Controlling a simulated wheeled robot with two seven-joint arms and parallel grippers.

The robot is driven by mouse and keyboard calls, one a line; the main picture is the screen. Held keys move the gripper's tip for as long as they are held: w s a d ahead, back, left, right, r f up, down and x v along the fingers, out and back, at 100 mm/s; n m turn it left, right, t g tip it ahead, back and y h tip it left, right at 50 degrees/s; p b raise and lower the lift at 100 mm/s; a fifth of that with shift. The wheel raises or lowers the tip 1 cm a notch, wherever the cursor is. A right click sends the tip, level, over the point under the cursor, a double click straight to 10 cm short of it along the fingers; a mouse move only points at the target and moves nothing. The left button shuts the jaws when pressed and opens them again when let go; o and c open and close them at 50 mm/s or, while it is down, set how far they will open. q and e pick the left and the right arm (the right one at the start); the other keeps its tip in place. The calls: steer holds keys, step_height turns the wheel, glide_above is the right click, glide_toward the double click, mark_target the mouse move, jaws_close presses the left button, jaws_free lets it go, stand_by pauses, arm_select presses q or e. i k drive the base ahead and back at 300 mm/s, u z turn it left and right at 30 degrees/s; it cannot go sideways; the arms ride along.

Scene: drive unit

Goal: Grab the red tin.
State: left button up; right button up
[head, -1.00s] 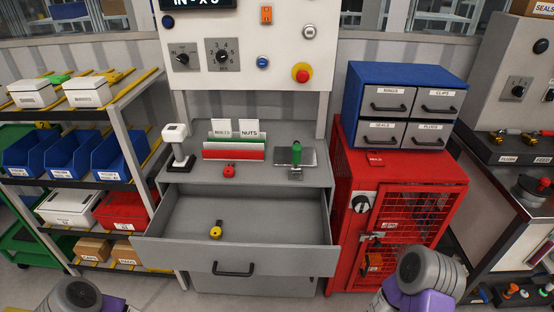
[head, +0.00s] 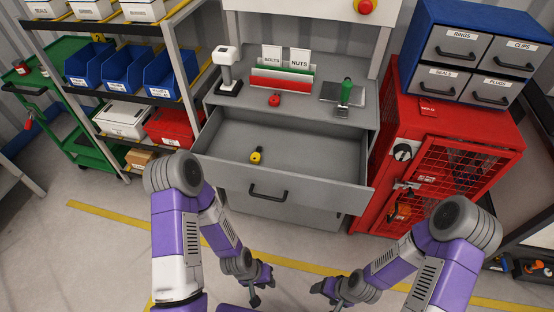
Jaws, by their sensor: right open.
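A small red and white round thing (head: 22,68), which may be the red tin, stands on top of the green cart at the far left; it is too small to be sure. A small red object (head: 274,100) lies on the grey workbench in front of the sign holder. My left gripper (head: 256,290) hangs low in front of the drawer, far from both; its jaw opening cannot be made out. My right gripper (head: 325,294) is open and empty, low over the floor to the right of the left one.
An open drawer (head: 330,172) holding a yellow and black item (head: 257,155) juts out before me. A red cabinet (head: 386,190) stands right of it, a bin shelf (head: 130,96) left. The green cart (head: 60,60) is beyond the shelf. Floor at lower left is clear.

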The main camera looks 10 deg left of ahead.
mark_target(20, 65)
steer(key=u, duration=2.4)
steer(key=i, duration=3.6)
steer(key=z, duration=0.2)
